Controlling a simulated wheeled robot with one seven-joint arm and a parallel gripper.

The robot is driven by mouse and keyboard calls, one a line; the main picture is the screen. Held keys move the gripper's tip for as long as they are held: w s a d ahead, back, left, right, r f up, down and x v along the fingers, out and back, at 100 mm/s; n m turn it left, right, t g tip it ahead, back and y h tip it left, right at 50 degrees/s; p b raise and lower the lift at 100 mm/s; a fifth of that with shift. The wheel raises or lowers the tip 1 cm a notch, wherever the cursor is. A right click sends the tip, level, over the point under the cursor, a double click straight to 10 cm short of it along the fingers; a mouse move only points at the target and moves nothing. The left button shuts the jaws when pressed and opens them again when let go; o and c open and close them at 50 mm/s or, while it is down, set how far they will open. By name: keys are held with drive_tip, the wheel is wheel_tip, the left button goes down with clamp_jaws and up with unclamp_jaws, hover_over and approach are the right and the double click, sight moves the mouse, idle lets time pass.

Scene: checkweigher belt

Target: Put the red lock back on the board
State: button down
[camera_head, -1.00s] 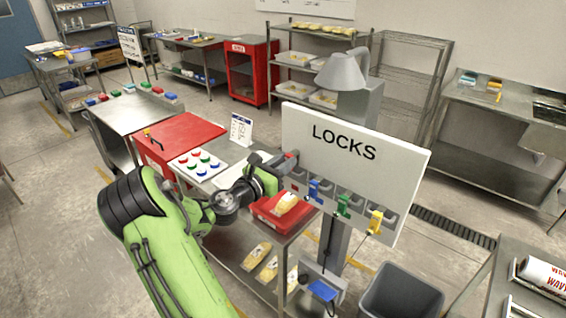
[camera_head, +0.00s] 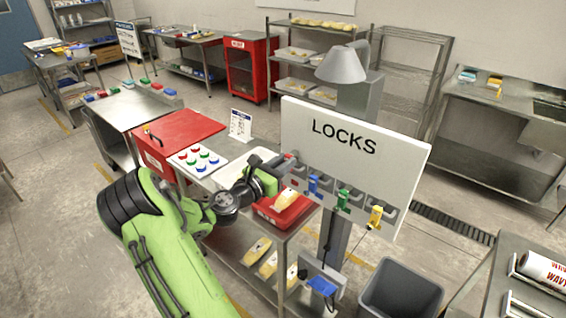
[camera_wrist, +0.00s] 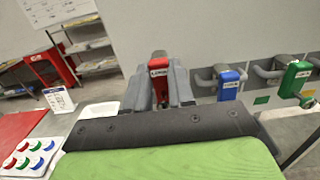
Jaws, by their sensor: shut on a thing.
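The red lock (camera_wrist: 159,66) is between the grey fingers of my gripper (camera_wrist: 159,88) in the wrist view, its label facing the camera. My gripper (camera_head: 286,165) is shut on it, close to the left end of the white LOCKS board (camera_head: 355,145) in the head view. The lock is mostly hidden by the fingers there. A blue lock (camera_head: 314,186), a green lock (camera_head: 343,201) and a yellow lock (camera_head: 376,217) hang on the board's holders to the right. I cannot tell whether the red lock touches a holder.
A red tray (camera_head: 268,213) with a pale packet stands on the bench below my gripper. A white panel of coloured buttons (camera_head: 178,162) and a red box (camera_head: 183,126) lie to the left. A lamp (camera_head: 341,68) stands behind the board. A grey bin (camera_head: 402,290) is on the floor.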

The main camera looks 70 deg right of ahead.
drive_tip(key=shift+f+b, duration=0.85)
drive_tip(key=shift+f, duration=0.6)
drive_tip(key=c, duration=0.9)
unclamp_jaws()
drive_tip(key=v, duration=1.5)
drive_tip(key=shift+w+a+b, duration=0.25)
drive_tip(key=shift+a+b, duration=0.1)
